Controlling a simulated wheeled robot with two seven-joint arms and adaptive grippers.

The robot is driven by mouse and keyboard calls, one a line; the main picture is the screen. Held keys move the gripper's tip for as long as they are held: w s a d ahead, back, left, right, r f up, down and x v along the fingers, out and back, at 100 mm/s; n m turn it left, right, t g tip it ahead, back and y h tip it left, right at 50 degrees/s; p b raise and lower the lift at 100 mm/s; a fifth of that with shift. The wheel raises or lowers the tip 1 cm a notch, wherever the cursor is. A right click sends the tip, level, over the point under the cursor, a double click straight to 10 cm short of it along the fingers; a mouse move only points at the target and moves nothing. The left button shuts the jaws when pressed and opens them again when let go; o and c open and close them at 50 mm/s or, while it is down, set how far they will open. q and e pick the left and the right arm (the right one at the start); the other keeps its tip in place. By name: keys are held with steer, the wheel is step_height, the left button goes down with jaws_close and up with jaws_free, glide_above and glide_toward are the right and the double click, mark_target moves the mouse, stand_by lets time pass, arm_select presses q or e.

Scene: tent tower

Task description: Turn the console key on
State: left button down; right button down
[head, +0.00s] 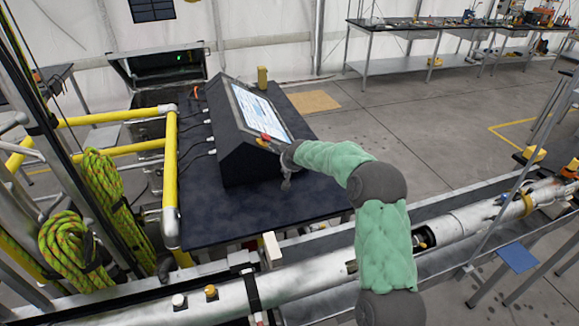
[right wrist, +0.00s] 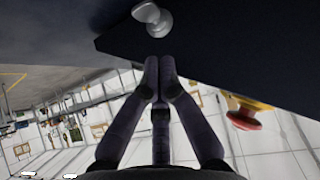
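The dark console (head: 240,130) with a lit, sloped screen (head: 262,110) stands on a dark table. A silver key-like knob (right wrist: 152,18) is on the console's dark face at the top of the right wrist view. A red button (right wrist: 243,118) on a yellow base sits to the right of my fingers there; it also shows in the head view (head: 265,138). My right gripper (right wrist: 158,62) has its fingers together with nothing seen between them. Its fingertips are just below the knob in the picture; I cannot tell if they touch. In the head view the key is not discernible. My left gripper is not in view.
The dark tabletop (head: 215,215) is mostly bare in front of the console. Yellow railing (head: 170,165) and coiled green rope (head: 75,250) stand at left. A long white tube (head: 285,283) runs across the front. Workbenches (head: 440,28) stand far back.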

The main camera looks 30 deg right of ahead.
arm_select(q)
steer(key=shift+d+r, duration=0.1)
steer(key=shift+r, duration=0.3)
arm_select(e)
steer(key=d+v, duration=0.1)
steer(key=v, duration=0.9)
steer(key=shift+r, duration=0.55)
steer(key=shift+s+a, duration=0.1)
